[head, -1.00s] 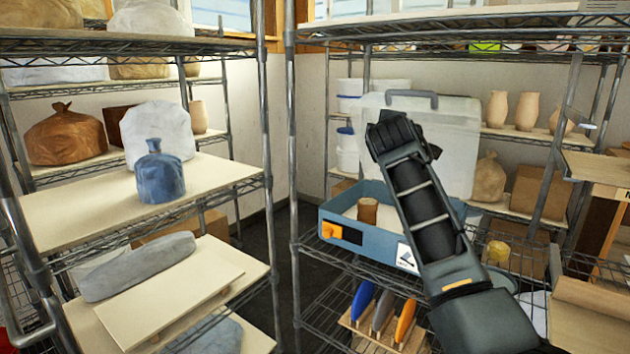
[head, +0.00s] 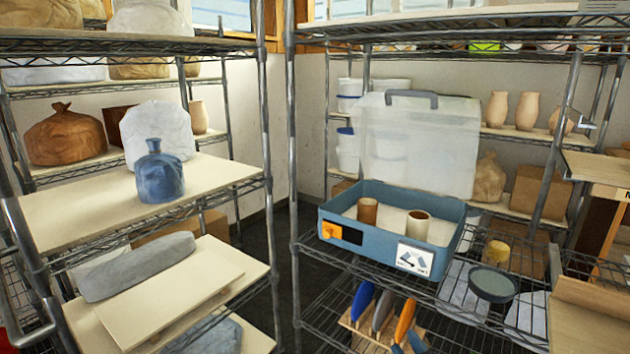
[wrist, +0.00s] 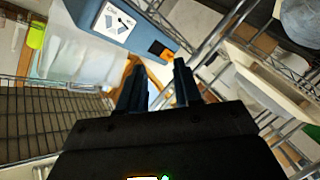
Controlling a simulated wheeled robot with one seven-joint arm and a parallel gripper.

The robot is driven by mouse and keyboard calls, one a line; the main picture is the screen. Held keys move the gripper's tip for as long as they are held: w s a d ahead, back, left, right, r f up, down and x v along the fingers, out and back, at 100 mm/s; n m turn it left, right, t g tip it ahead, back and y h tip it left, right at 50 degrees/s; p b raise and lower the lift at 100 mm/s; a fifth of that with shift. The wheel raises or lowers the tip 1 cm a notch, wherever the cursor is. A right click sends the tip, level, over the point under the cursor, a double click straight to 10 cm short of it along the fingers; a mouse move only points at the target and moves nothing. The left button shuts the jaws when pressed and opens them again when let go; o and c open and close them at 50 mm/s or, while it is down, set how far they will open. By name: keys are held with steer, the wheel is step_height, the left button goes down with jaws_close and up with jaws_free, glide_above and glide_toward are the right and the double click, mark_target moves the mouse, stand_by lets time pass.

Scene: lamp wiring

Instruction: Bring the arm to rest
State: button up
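My gripper (wrist: 160,66) shows in the wrist view with its two dark fingers apart. I see nothing held between them. My arm and gripper are not in the head view. A blue case (head: 385,228) with a raised clear lid (head: 420,150) stands open on the wire shelf. Two small brown cylinders, one left (head: 367,211) and one right (head: 418,224), stand in it on a pale bed. The case also shows in the wrist view (wrist: 140,32), beyond the fingertips and apart from them.
A left rack holds boards (head: 60,215), a blue jug (head: 160,178) and a grey clay slab (head: 138,266). Blue, grey and orange-handled tools (head: 405,318) stand below the case. A round dark dish (head: 494,283) and a yellow piece (head: 497,252) are right of it.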

steer(key=s+d+f+m, duration=0.1)
steer(key=s+f+m, duration=0.1)
steer(key=s, duration=1.1)
steer(key=s+d+f+m, duration=0.1)
steer(key=s+f+m, duration=0.15)
steer(key=s, duration=1.05)
steer(key=s+d+r+m, duration=0.1)
steer(key=s+r+m, duration=0.1)
steer(key=s+r, duration=0.4)
steer(key=s+d+r+m, duration=0.1)
steer(key=s+r+m, duration=0.2)
steer(key=s+r, duration=0.4)
steer(key=s, duration=0.6)
steer(key=shift+s+d+g, duration=0.2)
steer(key=shift+s+g, duration=0.1)
steer(key=shift+g, duration=0.1)
